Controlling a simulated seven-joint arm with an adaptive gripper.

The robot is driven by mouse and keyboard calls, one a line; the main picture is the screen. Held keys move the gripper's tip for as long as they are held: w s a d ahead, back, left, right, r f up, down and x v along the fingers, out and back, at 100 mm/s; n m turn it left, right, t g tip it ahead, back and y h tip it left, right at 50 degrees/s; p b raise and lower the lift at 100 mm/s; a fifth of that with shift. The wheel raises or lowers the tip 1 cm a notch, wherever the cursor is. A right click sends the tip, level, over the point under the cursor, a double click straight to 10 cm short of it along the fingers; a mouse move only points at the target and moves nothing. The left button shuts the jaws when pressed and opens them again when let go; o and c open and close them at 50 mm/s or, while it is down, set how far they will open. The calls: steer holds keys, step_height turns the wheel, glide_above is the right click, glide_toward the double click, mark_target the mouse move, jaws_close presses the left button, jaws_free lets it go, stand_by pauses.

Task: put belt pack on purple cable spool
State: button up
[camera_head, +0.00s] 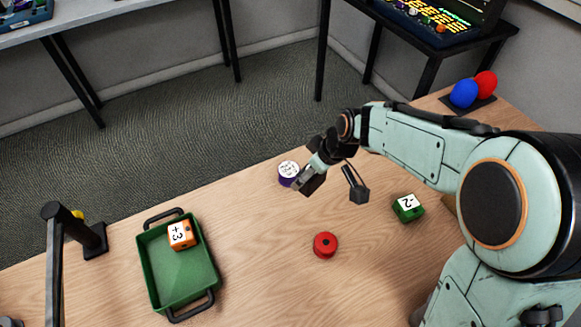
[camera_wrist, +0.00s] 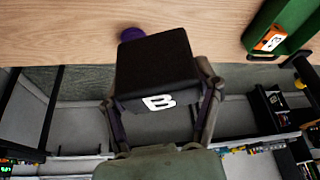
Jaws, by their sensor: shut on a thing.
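The belt pack, a black box with a white "B" (camera_wrist: 155,65), is between the fingers of my gripper (camera_wrist: 160,88) in the wrist view. My gripper (camera_head: 310,178) is shut on it, just right of the purple cable spool (camera_head: 285,181) in the head view. The spool has a white top with dark writing and sits near the table's far edge. In the wrist view only a purple sliver of the spool (camera_wrist: 132,33) shows beyond the box; the rest is hidden. I cannot tell whether box and spool touch.
A red spool (camera_head: 325,245) and a green "-2" block (camera_head: 408,208) sit on the wooden table (camera_head: 265,260). A green tray (camera_head: 180,285) at left holds an orange "+3" block (camera_head: 181,236). Blue (camera_head: 464,94) and red (camera_head: 485,84) balls stand at back right.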

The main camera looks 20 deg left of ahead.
steer(key=a, duration=0.2)
glide_above(282, 165)
steer(key=d, duration=0.2)
steer(key=shift+n, duration=0.3)
steer(key=f, duration=0.9)
steer(key=shift+s+a, duration=0.2)
steer(key=shift+s, duration=0.2)
steer(key=shift+w+a+f, duration=0.15)
steer(key=shift+w+f, duration=0.05)
steer(key=shift+f, duration=1.55)
steer(key=o, duration=1.2)
steer(key=shift+f, duration=0.15)
steer(key=shift+o, duration=0.2)
